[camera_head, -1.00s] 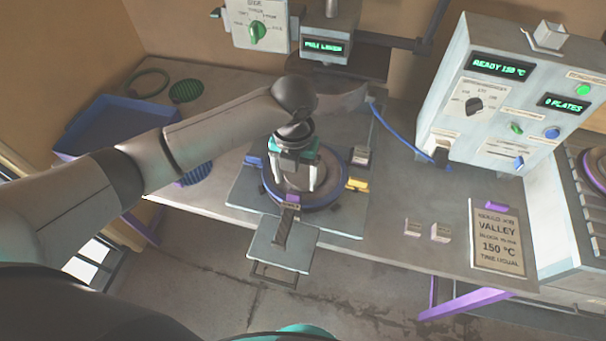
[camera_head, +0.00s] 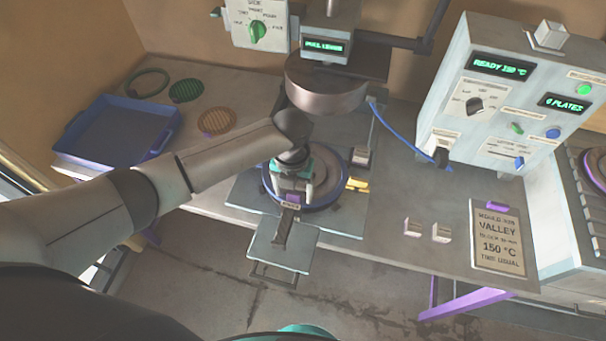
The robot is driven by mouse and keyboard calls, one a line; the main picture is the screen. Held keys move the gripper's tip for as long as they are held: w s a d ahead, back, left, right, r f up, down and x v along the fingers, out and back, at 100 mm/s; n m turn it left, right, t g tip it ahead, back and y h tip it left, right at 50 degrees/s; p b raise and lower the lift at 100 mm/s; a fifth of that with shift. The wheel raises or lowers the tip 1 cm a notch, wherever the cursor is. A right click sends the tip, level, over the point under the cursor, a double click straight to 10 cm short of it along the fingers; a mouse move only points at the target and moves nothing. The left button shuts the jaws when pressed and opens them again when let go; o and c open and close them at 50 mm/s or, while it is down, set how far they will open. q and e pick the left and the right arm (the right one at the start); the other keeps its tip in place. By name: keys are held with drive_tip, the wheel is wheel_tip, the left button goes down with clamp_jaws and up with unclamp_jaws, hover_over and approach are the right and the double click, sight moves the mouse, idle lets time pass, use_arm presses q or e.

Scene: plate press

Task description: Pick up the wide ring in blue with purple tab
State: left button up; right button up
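The wide blue ring (camera_head: 334,197) lies flat around a round plate on the grey press base (camera_head: 245,190). A small purple tab (camera_head: 291,206) shows at its front edge. My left gripper (camera_head: 294,195) points down over the front part of the ring, close to the tab. Its two fingers are apart, and I see nothing held between them. Whether the fingertips touch the ring cannot be told. My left forearm and wrist hide part of the ring's back left. My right gripper is not in view.
The round press head (camera_head: 326,92) hangs just behind my wrist. A blue tray (camera_head: 107,148) stands at the left, near a green ring (camera_head: 148,82), a green disc (camera_head: 187,90) and an orange disc (camera_head: 218,120). The control box (camera_head: 470,135) and a sign (camera_head: 498,245) are at the right.

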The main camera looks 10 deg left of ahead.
use_arm(q)
clamp_jaws()
idle(0.4)
idle(0.8)
